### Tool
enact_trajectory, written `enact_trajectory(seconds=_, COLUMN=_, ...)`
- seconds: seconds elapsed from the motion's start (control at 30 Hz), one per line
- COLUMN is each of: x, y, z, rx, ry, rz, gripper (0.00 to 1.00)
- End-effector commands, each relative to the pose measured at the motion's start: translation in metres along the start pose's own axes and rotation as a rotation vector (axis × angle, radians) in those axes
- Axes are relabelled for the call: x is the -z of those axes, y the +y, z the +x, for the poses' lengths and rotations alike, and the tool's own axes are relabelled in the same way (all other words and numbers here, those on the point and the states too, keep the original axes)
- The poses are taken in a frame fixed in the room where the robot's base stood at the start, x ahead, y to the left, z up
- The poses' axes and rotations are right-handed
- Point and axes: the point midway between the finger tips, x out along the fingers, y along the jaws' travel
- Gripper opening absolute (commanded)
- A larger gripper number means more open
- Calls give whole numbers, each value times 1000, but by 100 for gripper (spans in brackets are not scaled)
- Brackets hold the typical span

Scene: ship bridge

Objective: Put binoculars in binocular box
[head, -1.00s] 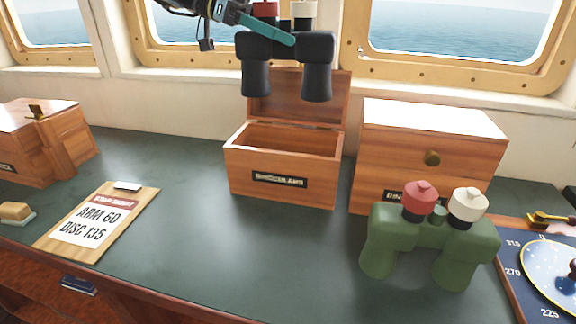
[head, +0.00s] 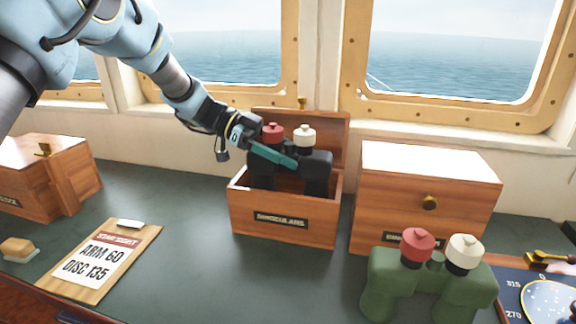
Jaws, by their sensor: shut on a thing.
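The black binoculars (head: 318,162), with one red and one white eyepiece cap, are upright in my gripper (head: 272,150). The gripper's teal fingers are shut across their middle. The open binocular box (head: 285,228) is wooden with a "BINOCULARS" label, its lid (head: 332,128) raised at the back. The binoculars' lower barrels are inside the box opening, partly hidden by its front wall. I cannot tell whether they touch the floor of the box. A second, green pair of binoculars (head: 432,285) with red and white caps stands at the front right on the counter.
A closed wooden box (head: 428,185) with a brass knob stands just right of the open box. Another wooden box (head: 40,180) is at the far left. A clipboard (head: 105,262) and a small brush-like block (head: 18,247) lie front left. A chart (head: 545,295) is at the right.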

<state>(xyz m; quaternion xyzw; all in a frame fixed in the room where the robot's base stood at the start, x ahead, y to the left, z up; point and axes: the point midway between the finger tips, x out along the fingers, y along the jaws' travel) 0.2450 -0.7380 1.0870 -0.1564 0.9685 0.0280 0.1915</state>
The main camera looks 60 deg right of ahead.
Motion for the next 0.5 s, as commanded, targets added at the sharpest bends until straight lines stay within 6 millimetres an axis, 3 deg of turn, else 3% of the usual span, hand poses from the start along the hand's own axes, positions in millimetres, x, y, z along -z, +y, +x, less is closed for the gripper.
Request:
enact_trajectory(seconds=0.33, x=-29, y=0, z=12, rx=0, ry=4, rz=-1, gripper=0)
enact_trajectory(seconds=0.5, x=-33, y=0, z=14, rx=2, ry=3, rz=2, gripper=0)
